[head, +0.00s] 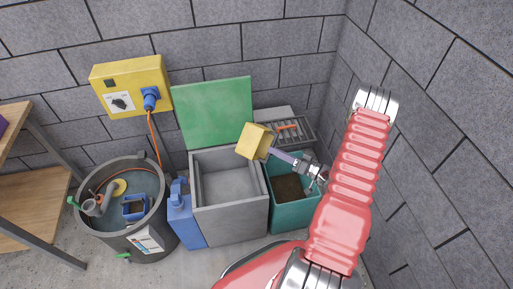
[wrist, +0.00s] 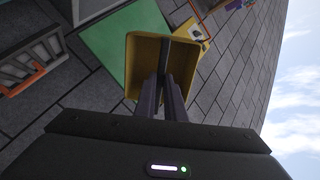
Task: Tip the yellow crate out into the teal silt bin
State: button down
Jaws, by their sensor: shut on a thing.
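My gripper (head: 274,152) is shut on the yellow crate (head: 254,141) and holds it in the air. The crate hangs over the gap between the open grey bin and the teal silt bin (head: 298,217), near their back edges, and looks tilted. The teal bin stands on the floor at the right, below my gripper, with dark brown material in it. In the wrist view my fingers (wrist: 166,90) reach onto the yellow crate (wrist: 133,68).
A grey bin (head: 230,228) with its green lid (head: 214,110) raised stands left of the teal bin. A blue can (head: 184,222) and a round grey tub (head: 120,240) stand further left. A grated tray (head: 296,133) lies behind. Block walls close in at the back and right.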

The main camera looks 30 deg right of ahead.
jog(key=s+d+f+m+g+h, duration=0.1)
jog(key=s+d+f+h, duration=0.1)
jog(key=d+f, duration=0.5)
jog(key=s+d+f+m+g+h, duration=0.1)
jog(key=s+d+f+h, duration=0.1)
jog(key=d+f, duration=0.5)
jog(key=shift+s+d+f+m+h, duration=0.3)
jog(key=shift+s+d+f+h, duration=0.15)
jog(key=shift+f, duration=0.25)
jog(key=shift+a, duration=0.15)
jog(key=shift+w+r+g, duration=0.15)
jog(key=shift+w+g, duration=0.05)
jog(key=shift+g, duration=0.1)
jog(key=w+a+r+g+h, duration=0.1)
jog(key=w+r+g, duration=0.3)
jog(key=g, duration=0.5)
jog(key=shift+w+a+r+h, duration=0.15)
jog(key=shift+w+r+h, duration=0.2)
jog(key=shift+w+h, duration=0.25)
